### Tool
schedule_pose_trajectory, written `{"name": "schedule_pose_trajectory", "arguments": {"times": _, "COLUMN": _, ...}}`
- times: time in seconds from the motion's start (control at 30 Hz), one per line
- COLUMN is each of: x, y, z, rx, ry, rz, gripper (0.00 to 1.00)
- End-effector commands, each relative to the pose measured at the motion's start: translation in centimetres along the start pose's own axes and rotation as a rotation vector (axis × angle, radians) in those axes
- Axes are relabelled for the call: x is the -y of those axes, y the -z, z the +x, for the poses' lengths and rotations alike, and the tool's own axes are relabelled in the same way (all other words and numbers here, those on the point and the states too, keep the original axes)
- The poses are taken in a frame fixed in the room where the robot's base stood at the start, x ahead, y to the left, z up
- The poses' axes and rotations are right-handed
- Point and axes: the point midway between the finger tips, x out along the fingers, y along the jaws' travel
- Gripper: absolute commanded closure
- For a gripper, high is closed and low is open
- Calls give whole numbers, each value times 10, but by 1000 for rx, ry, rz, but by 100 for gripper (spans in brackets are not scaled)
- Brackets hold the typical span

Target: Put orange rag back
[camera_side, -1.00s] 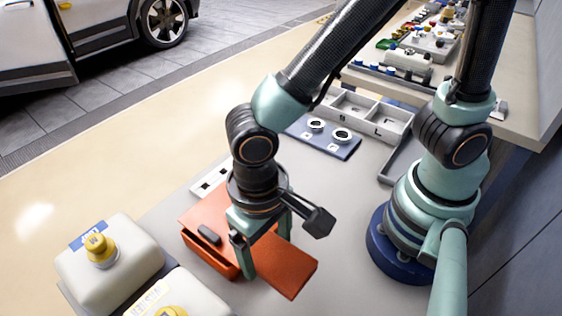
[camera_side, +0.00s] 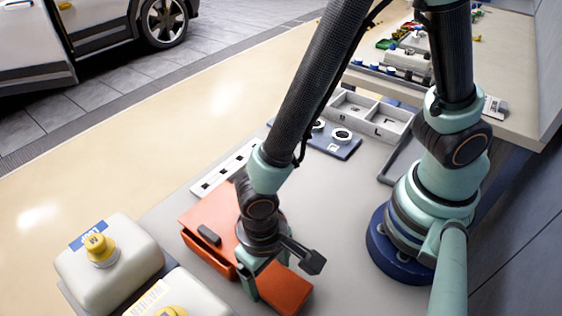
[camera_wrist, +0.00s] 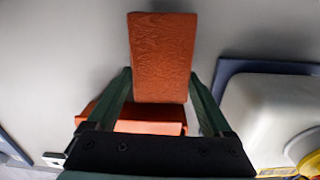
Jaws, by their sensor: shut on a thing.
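My gripper (camera_side: 270,282) points down at the front of the grey bench top. It is shut on the orange rag (camera_wrist: 163,50), a flat, textured rectangle between its two fingers in the wrist view. In the side view the rag (camera_side: 290,293) sticks out to the right of the fingers, and part of it is hidden behind them. I cannot tell whether it touches the bench. An orange box (camera_side: 203,215) with a dark handle stands just left of the gripper and is partly covered by it.
White jugs with yellow caps (camera_side: 100,250) stand left of the orange box. A white slotted strip (camera_side: 225,168), a blue plate with rings (camera_side: 340,148) and a grey divided tray (camera_side: 385,125) lie behind. The bench right of the gripper is clear up to my base.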

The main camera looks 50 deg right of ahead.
Motion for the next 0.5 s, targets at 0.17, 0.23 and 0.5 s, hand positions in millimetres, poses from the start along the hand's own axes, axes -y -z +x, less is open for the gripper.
{"name": "schedule_pose_trajectory", "arguments": {"times": 0.17, "x": 0, "y": 0, "z": 0, "rx": 0, "ry": 1, "rz": 0, "gripper": 100}}
{"name": "schedule_pose_trajectory", "arguments": {"times": 0.23, "x": 0, "y": 0, "z": 1, "rx": 0, "ry": 0, "rz": 0, "gripper": 100}}
{"name": "schedule_pose_trajectory", "arguments": {"times": 0.5, "x": 0, "y": 0, "z": 9, "rx": 1, "ry": -1, "rz": 0, "gripper": 100}}
